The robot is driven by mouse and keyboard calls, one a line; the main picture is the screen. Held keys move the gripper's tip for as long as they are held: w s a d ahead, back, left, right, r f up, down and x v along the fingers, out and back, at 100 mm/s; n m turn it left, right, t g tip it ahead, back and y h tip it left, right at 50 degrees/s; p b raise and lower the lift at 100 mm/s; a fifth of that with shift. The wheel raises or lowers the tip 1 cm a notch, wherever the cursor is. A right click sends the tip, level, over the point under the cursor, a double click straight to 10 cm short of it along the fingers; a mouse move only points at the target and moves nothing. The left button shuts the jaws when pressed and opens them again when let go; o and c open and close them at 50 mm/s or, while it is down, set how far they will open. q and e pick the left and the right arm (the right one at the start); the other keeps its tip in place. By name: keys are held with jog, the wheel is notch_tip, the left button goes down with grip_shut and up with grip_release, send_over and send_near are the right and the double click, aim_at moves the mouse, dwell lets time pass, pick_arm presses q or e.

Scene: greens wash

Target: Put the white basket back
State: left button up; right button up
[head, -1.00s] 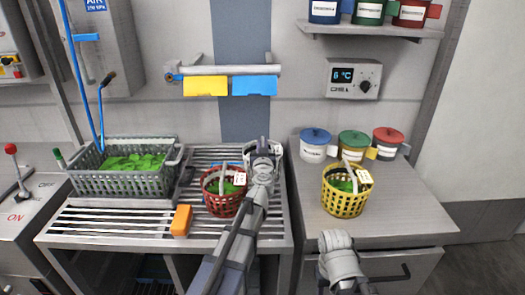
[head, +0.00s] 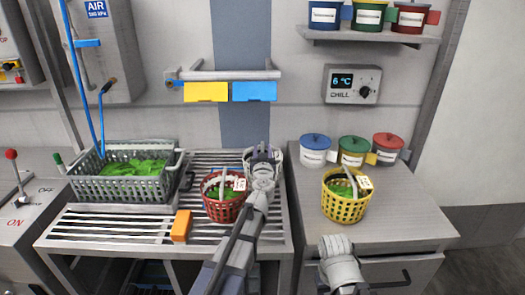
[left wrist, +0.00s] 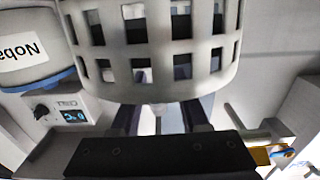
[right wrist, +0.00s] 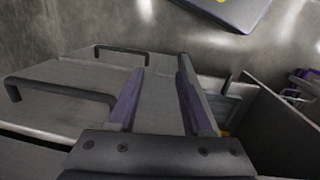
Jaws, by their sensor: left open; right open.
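The white basket (head: 263,150) stands at the back right of the slatted rack, mostly hidden behind my left gripper (head: 262,172) in the head view. In the left wrist view the basket (left wrist: 160,60) fills the upper middle, with square holes in its wall. My left gripper (left wrist: 160,118) is open, its fingers close to the basket's rim; I cannot tell whether they touch it. My right gripper (right wrist: 158,85) is open and empty, in front of the cabinet below the right counter.
A red basket (head: 222,211) of greens stands just left of my left arm. A yellow basket (head: 345,208) of greens is on the right counter (head: 400,215), before lidded tubs. A grey crate (head: 120,190) of greens and an orange block (head: 181,226) are left.

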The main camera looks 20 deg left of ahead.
pick_arm(q)
jog(key=v, duration=1.2)
dwell(1.0)
